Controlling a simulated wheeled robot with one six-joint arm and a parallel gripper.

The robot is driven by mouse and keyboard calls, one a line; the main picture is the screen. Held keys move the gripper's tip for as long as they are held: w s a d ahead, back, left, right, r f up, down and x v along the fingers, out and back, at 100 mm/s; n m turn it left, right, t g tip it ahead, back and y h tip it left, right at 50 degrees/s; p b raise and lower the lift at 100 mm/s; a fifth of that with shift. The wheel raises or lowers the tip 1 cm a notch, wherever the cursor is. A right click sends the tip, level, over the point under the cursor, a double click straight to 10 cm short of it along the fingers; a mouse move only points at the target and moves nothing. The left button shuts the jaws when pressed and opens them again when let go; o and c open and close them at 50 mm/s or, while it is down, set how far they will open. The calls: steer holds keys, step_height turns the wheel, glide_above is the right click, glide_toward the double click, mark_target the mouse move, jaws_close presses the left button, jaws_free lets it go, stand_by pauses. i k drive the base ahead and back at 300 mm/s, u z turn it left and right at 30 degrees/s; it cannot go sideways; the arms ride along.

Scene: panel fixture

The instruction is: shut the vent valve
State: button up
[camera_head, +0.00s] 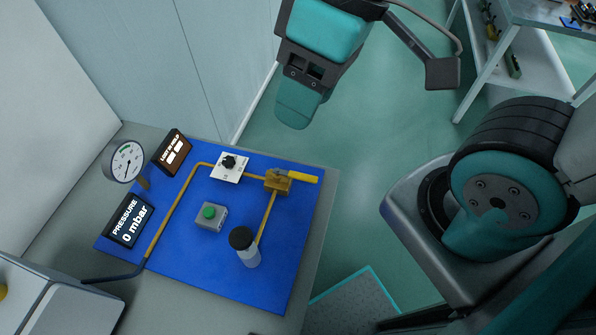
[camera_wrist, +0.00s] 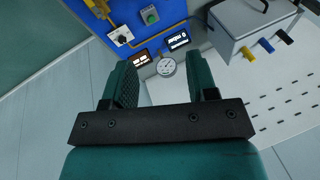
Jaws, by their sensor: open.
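The brass valve (camera_head: 277,183) with a yellow lever (camera_head: 303,177) sits at the right edge of the blue panel (camera_head: 185,240) in the head view. The lever points right, roughly in line with the pipe arriving from the left. Another pipe runs from the valve down to a bottle with a black cap (camera_head: 241,239). My gripper (camera_head: 298,110) is above and beyond the panel, apart from the valve and touching nothing. In the wrist view its two teal fingers are spread and empty (camera_wrist: 163,85). The valve is not clearly visible there.
The panel also carries a black knob (camera_head: 229,163), a green button (camera_head: 209,212), a round gauge (camera_head: 127,161), a pressure display reading 0 mbar (camera_head: 129,220) and a second display (camera_head: 173,152). A grey box with coloured plugs (camera_wrist: 250,22) stands beside the panel.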

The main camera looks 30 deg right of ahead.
mark_target(292, 174)
steer(key=k, duration=0.5)
steer(key=z, duration=1.3)
steer(key=i, duration=0.6)
steer(key=u, duration=1.05)
